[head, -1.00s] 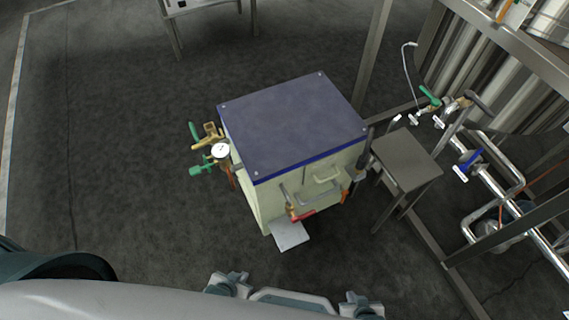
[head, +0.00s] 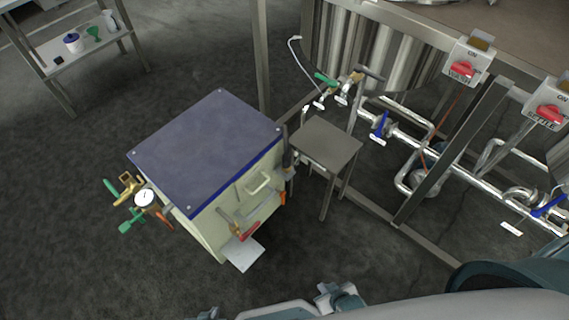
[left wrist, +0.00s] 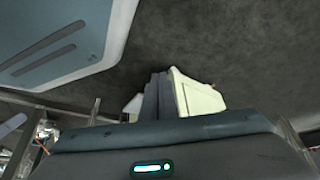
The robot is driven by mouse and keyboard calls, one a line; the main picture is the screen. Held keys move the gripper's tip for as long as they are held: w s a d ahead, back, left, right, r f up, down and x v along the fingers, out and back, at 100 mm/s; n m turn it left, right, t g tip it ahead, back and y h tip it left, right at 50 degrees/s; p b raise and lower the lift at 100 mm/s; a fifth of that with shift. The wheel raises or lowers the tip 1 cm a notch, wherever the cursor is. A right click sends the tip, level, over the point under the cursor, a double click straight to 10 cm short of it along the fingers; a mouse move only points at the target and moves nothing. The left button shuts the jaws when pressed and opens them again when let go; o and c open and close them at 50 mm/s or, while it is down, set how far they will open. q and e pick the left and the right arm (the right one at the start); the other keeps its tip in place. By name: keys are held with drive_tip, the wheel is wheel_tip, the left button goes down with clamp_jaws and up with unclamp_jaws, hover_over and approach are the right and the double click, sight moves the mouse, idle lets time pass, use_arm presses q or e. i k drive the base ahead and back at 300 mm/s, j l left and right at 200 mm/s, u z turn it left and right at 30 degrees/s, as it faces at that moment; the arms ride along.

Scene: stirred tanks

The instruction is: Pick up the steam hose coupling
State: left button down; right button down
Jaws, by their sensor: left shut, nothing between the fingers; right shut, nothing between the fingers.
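The steam generator is a cream box with a blue top (head: 205,150), standing on the floor left of centre in the head view. A dark upright piece with a grey metal fitting (head: 288,163) hangs at the box's right corner. It may be the steam hose coupling, but it is too small to be sure. I do not make out either gripper in the head view.
A small grey stand (head: 327,143) is close right of the box. A steel tank (head: 375,50), a frame and pipes with blue valves (head: 380,124) fill the right side. A shelf table (head: 85,55) stands far left.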

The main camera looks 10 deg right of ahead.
sight(286, 167)
drive_tip(key=k+l+z, duration=0.1)
drive_tip(key=l+z, duration=0.25)
drive_tip(key=k+l+z, duration=0.1)
drive_tip(key=z, duration=0.25)
drive_tip(key=l+z, duration=0.35)
drive_tip(key=l, duration=0.1)
